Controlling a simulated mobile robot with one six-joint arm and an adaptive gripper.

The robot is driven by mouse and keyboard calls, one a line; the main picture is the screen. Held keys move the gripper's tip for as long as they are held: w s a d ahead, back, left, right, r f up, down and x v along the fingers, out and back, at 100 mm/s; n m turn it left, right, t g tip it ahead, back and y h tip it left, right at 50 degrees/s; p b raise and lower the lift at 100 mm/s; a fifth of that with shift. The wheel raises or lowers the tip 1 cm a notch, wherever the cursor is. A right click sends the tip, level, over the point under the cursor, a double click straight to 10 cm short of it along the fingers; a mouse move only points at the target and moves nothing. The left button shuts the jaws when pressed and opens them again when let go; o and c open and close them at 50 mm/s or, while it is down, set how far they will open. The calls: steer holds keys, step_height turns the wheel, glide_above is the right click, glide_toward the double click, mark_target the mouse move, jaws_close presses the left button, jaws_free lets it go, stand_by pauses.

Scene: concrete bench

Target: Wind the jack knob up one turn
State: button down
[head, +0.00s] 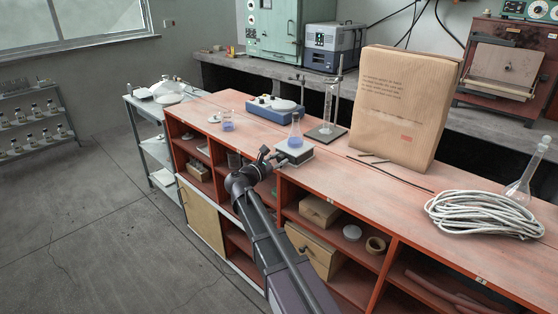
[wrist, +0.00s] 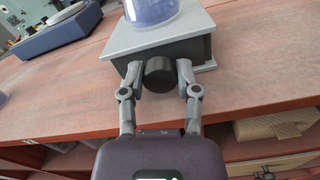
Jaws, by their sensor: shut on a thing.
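The lab jack (head: 297,155) stands near the front edge of the red bench, with a grey top plate and dark body. In the wrist view the jack (wrist: 190,33) fills the upper middle. Its round black knob (wrist: 158,75) faces me. My gripper (wrist: 159,78) is shut on the knob, one finger on its left side and one on its right. In the head view my gripper (head: 268,158) reaches the jack's front left side, and I cannot make out the knob there. A flask of blue liquid (head: 295,136) stands upright on the jack's plate.
A blue balance (head: 274,109) and a beaker (head: 228,124) stand behind and left. A stand with a cylinder (head: 328,110) and a large paper sack (head: 400,105) are to the right. Coiled white rope (head: 480,215) lies far right. Open shelves (head: 340,235) are below the bench top.

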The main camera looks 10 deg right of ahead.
steer(key=shift+m, duration=2.1)
steer(key=shift+c, duration=1.7)
jaws_free()
steer(key=shift+d, duration=0.1)
